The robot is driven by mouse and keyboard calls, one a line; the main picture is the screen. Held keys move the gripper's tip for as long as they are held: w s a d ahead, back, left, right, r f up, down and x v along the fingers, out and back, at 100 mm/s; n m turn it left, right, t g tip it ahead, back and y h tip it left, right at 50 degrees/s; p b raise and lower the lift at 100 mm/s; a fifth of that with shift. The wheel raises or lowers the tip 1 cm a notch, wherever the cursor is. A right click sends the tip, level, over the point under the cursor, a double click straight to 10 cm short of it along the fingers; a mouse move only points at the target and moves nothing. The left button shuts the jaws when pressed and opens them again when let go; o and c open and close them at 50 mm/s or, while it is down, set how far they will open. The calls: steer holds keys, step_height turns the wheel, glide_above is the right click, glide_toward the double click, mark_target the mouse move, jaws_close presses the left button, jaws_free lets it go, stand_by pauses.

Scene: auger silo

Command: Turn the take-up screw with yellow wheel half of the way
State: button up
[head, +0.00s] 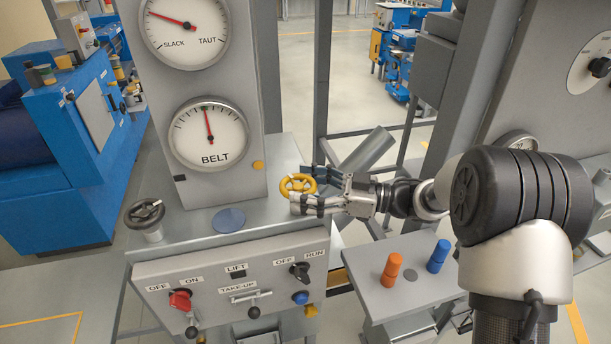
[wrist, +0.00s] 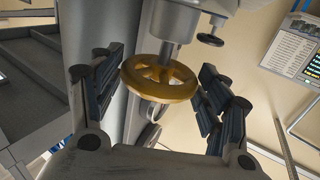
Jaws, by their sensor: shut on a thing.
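The yellow wheel (head: 297,184) of the take-up screw sits at the right end of the grey machine top, beside the dial column. My gripper (head: 302,188) reaches in from the right with its fingers on either side of the wheel. In the wrist view the yellow wheel (wrist: 160,93) lies between the dark finger pads, with its metal shaft running out from its middle. My gripper (wrist: 161,75) is shut on the wheel's rim. The SLACK–TAUT dial (head: 184,25) has its red needle toward the SLACK side. The BELT dial (head: 208,137) has its needle nearly straight up.
A dark handwheel (head: 145,214) stands at the left of the machine top. The front panel (head: 215,277) carries a red knob (head: 180,300), a black knob (head: 300,271) and levers. Orange (head: 392,269) and blue (head: 438,256) cylinders stand on a side shelf below my arm.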

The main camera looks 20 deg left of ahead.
mark_target(305, 182)
steer(key=n+g, duration=0.1)
steer(key=n+g+p, duration=0.1)
steer(key=g, duration=0.1)
steer(key=n+g+h+p, duration=0.1)
steer(key=g, duration=0.1)
steer(key=shift+w+a+r, duration=0.1)
steer(key=shift+w, duration=0.2)
steer(key=shift+w+a+n+g+h, duration=0.1)
steer(key=shift+n+g+h, duration=0.8)
steer(key=shift+n+g, duration=0.6)
steer(key=shift+g, duration=0.4)
steer(key=o, duration=0.9)
steer(key=shift+a, duration=0.1)
steer(key=shift+o, duration=0.8)
steer(key=shift+r, duration=0.1)
step_height(305, 182, up, 10)
steer(key=shift+f, duration=0.1)
